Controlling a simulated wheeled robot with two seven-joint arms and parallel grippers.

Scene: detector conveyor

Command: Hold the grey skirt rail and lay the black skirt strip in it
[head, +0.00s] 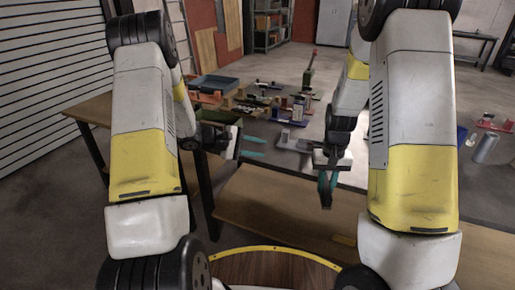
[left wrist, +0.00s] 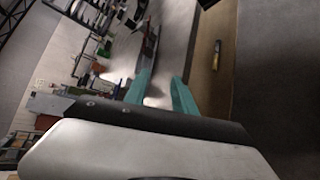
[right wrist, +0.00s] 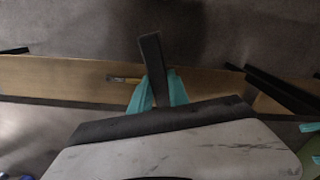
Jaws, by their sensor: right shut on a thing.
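My right gripper (right wrist: 157,88) is shut on the black skirt strip (right wrist: 153,58), a short dark bar that sticks out beyond the teal fingertips. In the head view the right gripper (head: 325,185) points down in front of the bench's near edge, with the strip mostly hidden between its fingers. My left gripper (head: 263,147) is open and empty, its teal fingers apart and pointing right over the bench; they also show apart in the left wrist view (left wrist: 160,90). A low grey piece (head: 294,143), which may be the grey skirt rail, lies on the bench between the grippers.
Several small parts and a blue tray (head: 213,84) crowd the back left of the bench. A yellow-handled tool (right wrist: 125,79) lies on the wooden lower shelf (right wrist: 60,75). A grey cylinder (head: 485,148) stands far right.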

